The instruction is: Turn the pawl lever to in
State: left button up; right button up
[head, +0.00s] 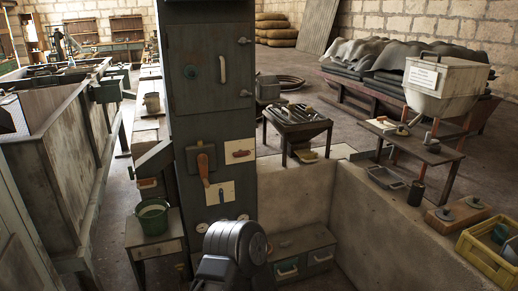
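A grey-green upright cabinet (211,110) stands in the middle of the head view. On its front is a brown plate (201,157) with an orange-handled lever (205,178) pointing down. This may be the pawl lever, but I see no readable label. A cream plate (238,152) with a reddish-brown handle lies to its right. A second cream plate (226,190) is below, partly behind the orange handle. A dark rounded link of my own arm shows at the bottom centre, below these controls and apart from the lever. Neither gripper's fingers are visible.
A low concrete wall (375,205) runs to the right of the cabinet. A grey drawer unit (302,257) sits in the corner behind my arm link. A green bucket (152,217) stands on a small table at left. A yellow crate (486,252) is at far right.

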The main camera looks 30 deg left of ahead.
aim_at(241, 153)
jog(key=u, duration=1.3)
jog(key=i+l, duration=0.05)
